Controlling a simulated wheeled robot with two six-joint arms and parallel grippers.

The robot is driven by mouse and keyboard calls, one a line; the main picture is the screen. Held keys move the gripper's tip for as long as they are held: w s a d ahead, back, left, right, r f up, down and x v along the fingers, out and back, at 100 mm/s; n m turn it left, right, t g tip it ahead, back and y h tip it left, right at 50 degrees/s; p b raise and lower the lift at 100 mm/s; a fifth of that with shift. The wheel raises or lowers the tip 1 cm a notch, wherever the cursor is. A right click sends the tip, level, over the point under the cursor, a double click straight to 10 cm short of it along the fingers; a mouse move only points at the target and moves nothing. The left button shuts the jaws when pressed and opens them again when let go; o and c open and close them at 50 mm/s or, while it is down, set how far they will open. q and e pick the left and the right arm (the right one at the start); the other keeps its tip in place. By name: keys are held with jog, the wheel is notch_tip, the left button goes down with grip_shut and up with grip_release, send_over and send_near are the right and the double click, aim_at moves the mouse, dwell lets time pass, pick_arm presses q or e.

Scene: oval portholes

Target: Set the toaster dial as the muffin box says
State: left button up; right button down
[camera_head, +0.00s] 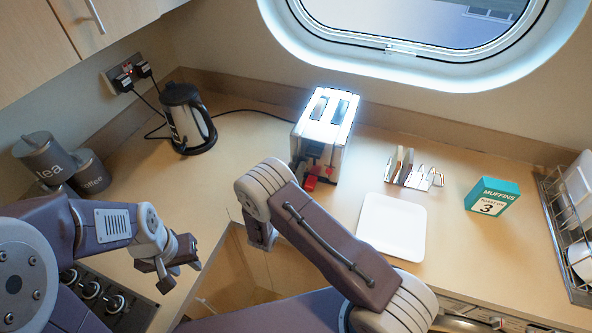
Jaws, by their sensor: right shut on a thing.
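The silver toaster (328,112) stands against the back wall under the window, with two dark slots on top. A red part (310,183), seemingly its dial, shows low on its front; its setting cannot be read. My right gripper (314,180) is at the toaster's front, shut on what seems to be this dial; my forearm hides most of the gripper. The teal and white muffin box (491,197) stands on the counter at right and reads "MUFFINS" with a large "3". My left gripper (179,273) is open and empty near the counter's front edge.
A white plate (391,228) and a toast rack (414,170) lie between toaster and box. A kettle (187,118) and tea and coffee canisters (46,155) stand at left. A wire dish rack (551,205) is at far right.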

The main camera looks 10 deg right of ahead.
jog(key=n, duration=0.3)
jog(key=shift+a+f+n, duration=0.1)
jog(key=shift+a+n, duration=0.05)
jog(key=shift+n, duration=0.15)
jog(key=shift+w+a+f+n, duration=0.1)
jog(key=shift+w+f+n, duration=0.05)
jog(key=shift+n, duration=1.55)
jog(key=c, duration=1.1)
grip_release()
